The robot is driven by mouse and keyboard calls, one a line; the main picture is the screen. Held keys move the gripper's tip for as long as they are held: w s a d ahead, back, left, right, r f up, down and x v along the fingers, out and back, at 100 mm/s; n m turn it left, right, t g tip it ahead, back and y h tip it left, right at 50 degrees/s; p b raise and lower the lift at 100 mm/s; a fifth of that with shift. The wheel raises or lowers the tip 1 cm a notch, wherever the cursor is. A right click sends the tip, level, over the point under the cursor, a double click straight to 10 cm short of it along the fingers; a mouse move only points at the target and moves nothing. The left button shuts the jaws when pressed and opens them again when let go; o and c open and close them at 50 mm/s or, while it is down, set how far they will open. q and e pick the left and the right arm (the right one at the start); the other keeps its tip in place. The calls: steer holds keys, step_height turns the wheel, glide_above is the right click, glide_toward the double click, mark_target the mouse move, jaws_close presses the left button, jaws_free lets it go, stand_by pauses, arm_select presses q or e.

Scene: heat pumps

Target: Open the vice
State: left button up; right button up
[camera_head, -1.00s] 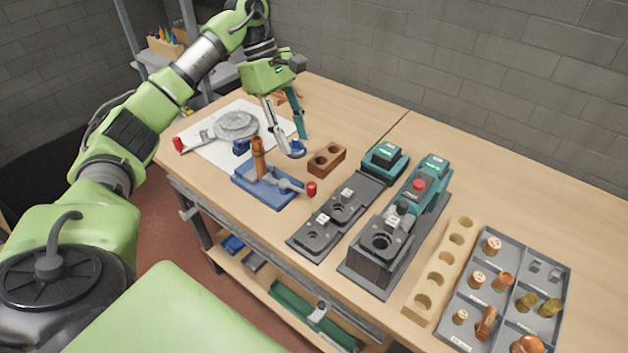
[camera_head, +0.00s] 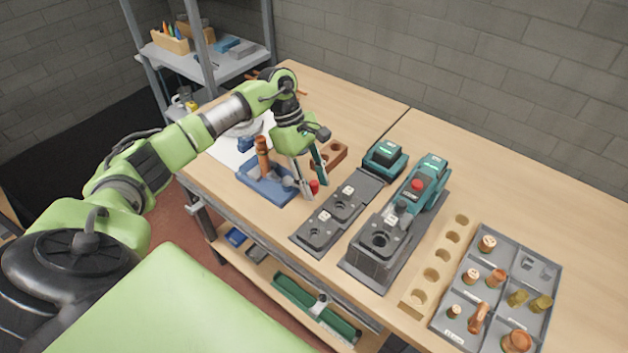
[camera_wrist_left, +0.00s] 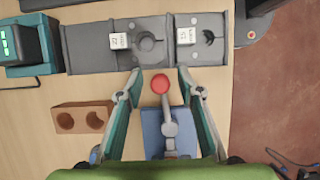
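The vice (camera_head: 256,186) is a blue block on the table with an upright copper part (camera_head: 263,155) in it. Its lever ends in a red knob (camera_head: 314,186), at the vice's right side. In the left wrist view the red knob (camera_wrist_left: 160,84) and lever (camera_wrist_left: 168,115) lie between my fingers, and the vice's blue base (camera_wrist_left: 153,125) is partly hidden behind them. My left gripper (camera_head: 315,190) is open, pointing down, one finger on each side of the knob; no contact is visible. My right gripper is not in view.
Grey fixture plates (camera_head: 317,232) lie just right of the knob. A brown block with holes (camera_head: 331,157) stands behind the gripper. A teal machine (camera_head: 417,205), a wooden rack (camera_head: 433,270) and a grey parts tray (camera_head: 462,262) are further right. The table's back right is clear.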

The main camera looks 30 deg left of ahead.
arm_select(q)
jaws_close()
